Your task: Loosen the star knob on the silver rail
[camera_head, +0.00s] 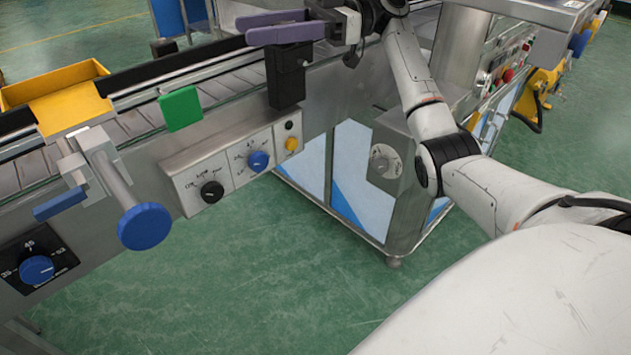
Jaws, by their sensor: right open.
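I cannot make out a clearly star-shaped knob. A round blue knob (145,226) sits on the end of a silver rod (112,180), which sticks out from a silver bracket on the conveyor's front side. A silver rail (215,108) runs along the conveyor's front. My right gripper (250,28) is at the top centre, its two purple fingers pointing left. It is open, with no object visible between the fingers. It is above a black block (286,80) on the conveyor side, well up and right of the blue knob. My left gripper is not in view.
A yellow tray (72,104) and a green plate (181,108) are on the conveyor. Below are a control panel with a black dial (212,191) and blue dial (258,160), and another blue dial (37,269) at lower left. The green floor (240,280) in front is clear.

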